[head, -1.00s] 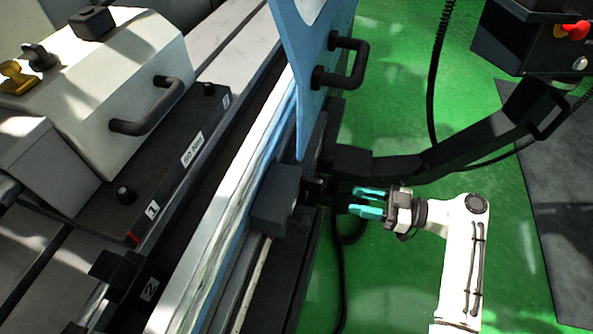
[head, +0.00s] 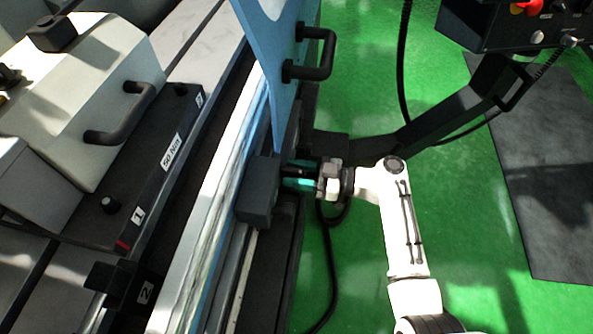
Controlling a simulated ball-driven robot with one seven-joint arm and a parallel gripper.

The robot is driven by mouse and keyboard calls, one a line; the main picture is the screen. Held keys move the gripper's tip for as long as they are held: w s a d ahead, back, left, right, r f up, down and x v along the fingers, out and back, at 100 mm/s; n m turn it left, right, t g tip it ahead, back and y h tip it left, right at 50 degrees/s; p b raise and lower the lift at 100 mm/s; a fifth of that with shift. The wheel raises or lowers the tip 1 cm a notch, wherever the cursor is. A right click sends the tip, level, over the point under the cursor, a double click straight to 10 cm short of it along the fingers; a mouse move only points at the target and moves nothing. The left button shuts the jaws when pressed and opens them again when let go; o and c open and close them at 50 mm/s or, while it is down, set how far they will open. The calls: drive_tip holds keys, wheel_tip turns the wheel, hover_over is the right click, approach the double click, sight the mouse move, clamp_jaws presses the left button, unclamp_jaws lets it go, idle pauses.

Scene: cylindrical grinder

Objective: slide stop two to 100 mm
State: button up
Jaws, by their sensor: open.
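A dark block, which I take to be stop two (head: 258,192), sits on the front rail beside the pale scale strip (head: 240,285). No number on it and no scale marks can be read. My gripper (head: 298,177) is open, with its teal fingers pointing left at the block's right side. The fingers are around or just beside a short dark stub on that side; I cannot tell which. Part of the fingertips is hidden by dark parts.
A blue guard panel with a black handle (head: 312,52) stands just above the block. A dark support arm (head: 440,115) and control box (head: 500,25) are at upper right. Labels 1 and 2 mark other parts at left.

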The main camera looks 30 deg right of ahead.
drive_tip(key=shift+c, duration=0.3)
clamp_jaws()
idle(0.4)
